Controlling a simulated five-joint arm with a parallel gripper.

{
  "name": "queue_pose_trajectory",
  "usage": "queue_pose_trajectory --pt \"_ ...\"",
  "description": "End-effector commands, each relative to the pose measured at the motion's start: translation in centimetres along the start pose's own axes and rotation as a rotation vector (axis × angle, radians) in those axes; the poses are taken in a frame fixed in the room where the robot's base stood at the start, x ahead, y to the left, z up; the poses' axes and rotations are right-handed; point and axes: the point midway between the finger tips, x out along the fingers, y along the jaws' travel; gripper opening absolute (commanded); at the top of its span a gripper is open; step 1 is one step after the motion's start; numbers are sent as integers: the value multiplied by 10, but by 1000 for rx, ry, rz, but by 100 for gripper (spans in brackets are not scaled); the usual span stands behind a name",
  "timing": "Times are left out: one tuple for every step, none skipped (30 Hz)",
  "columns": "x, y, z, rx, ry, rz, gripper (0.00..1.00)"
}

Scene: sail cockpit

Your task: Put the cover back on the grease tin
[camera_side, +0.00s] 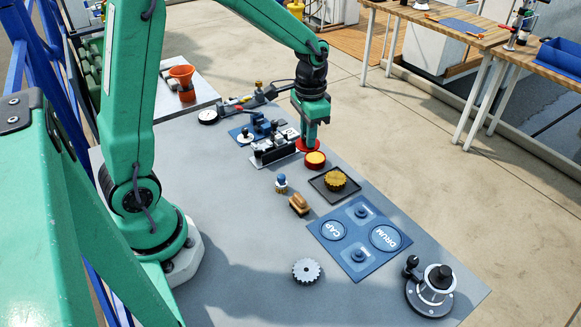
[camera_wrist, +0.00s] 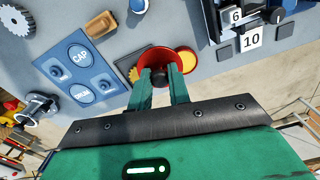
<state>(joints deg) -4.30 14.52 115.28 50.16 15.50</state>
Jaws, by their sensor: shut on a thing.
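The grease tin (camera_side: 315,160) is a short round red tin with yellow grease showing at its open top. It stands on the grey bench, and in the wrist view its yellow top (camera_wrist: 188,61) shows just right of the cover. My gripper (camera_side: 309,138) is shut on the red round cover (camera_side: 301,146), holding it by its dark knob. In the wrist view the cover (camera_wrist: 152,55) lies between my fingertips (camera_wrist: 160,74) and partly hides the tin's edge. The cover is beside the tin in both views, not on it. Its exact height is hard to tell.
A black tray (camera_side: 318,186) with a brass gear (camera_side: 336,180) stands close to the tin. A black-and-silver block with number cards (camera_side: 275,150) is on the tin's other side. A blue mat (camera_side: 360,240), wooden brush (camera_side: 299,204) and grey gear (camera_side: 306,271) lie farther off.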

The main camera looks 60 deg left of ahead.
Motion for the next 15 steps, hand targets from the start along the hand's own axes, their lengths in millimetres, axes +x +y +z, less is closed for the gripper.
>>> queue_pose_trajectory --pt "3 -8 -8 -13 -2 0 0" --pt "4 -11 -13 -19 -2 1 0" --pt "6 -16 -19 -26 -2 1 0" --pt "7 -20 -22 -32 -3 1 0" --pt "8 -23 -26 -37 -2 0 0" --pt "10 -27 -30 -43 -2 1 0" --pt "10 -29 -33 -47 -1 0 0" --pt "12 -31 -35 -50 -2 1 0" --pt "13 -34 -38 -54 -1 0 0" --pt "13 -36 -40 -57 -1 0 0" --pt "14 -37 -41 -59 -1 0 0" --pt "14 -39 -42 -62 -1 0 0" --pt "15 -40 -43 -63 -1 0 0" --pt "15 -40 -44 -64 -1 0 0" --pt "15 -41 -44 -64 0 0 0"
